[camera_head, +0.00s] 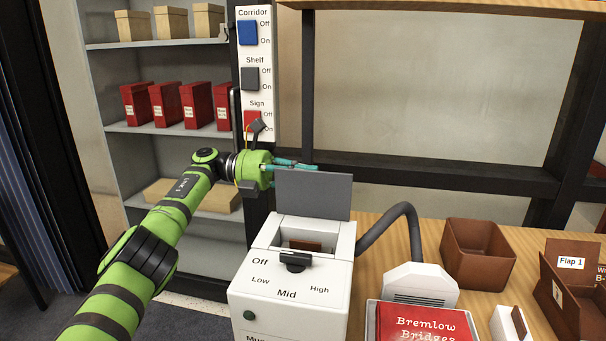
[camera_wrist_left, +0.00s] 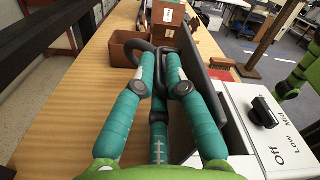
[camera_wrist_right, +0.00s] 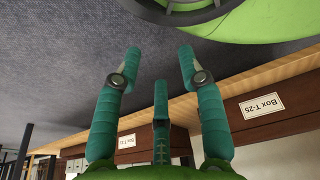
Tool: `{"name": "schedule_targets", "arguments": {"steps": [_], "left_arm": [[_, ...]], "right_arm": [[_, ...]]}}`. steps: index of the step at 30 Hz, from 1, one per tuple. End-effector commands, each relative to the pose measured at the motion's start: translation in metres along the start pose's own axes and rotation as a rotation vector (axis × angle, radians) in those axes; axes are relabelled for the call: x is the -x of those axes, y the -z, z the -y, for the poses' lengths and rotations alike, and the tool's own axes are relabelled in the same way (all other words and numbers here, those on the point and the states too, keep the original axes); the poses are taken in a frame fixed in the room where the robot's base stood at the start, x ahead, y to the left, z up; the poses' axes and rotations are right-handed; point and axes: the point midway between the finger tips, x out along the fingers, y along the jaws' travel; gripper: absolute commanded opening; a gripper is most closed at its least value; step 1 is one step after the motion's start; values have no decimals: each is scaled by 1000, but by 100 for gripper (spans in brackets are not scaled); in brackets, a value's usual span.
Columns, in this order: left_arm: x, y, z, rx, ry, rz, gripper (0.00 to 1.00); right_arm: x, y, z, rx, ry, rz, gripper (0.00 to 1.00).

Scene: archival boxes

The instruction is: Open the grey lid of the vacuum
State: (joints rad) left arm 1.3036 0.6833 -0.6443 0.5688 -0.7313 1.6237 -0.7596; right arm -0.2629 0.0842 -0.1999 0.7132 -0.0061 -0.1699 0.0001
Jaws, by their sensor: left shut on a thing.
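The white vacuum (camera_head: 290,290) stands at the front of the wooden table, with a dial marked Off, Low, Mid and High. Its grey lid (camera_head: 313,195) stands upright at the back of the opening, which shows a brown piece inside. My left gripper (camera_head: 298,166) is at the lid's top left edge, shut on the lid. In the left wrist view the lid (camera_wrist_left: 196,82) runs along the fingers, partly hidden by the right one. My right gripper (camera_wrist_right: 160,62) shows only in its own wrist view, open and empty, away from the vacuum.
A dark hose (camera_head: 395,222) curves from the vacuum to a pale nozzle (camera_head: 420,282). A red book (camera_head: 420,322), a brown box (camera_head: 478,252) and a Flap 1 box (camera_head: 570,285) stand to the right. A switch panel (camera_head: 256,55) is behind my left arm.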

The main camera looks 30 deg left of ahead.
Motion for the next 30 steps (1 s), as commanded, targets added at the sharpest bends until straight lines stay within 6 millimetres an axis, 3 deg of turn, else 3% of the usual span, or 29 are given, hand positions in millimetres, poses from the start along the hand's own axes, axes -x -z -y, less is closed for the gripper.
{"name": "schedule_targets", "arguments": {"steps": [13, 14, 15, 25, 30], "left_arm": [[2, 1, -7, 0, -23, 13, 0], [2, 1, -7, 0, -23, 12, 22], [2, 1, -7, 1, -23, 12, 33], [1, 1, -5, 2, -18, 5, 33], [0, -11, 4, -1, -16, 6, 33]], "right_arm": [[0, -4, -10, 7, -12, 7, 40], [0, -4, -9, 7, -11, 8, 40], [0, -5, -9, 7, -11, 9, 40], [-1, 0, -1, 0, -1, 3, 40], [-1, 0, -2, 1, -2, 3, 40]]}}
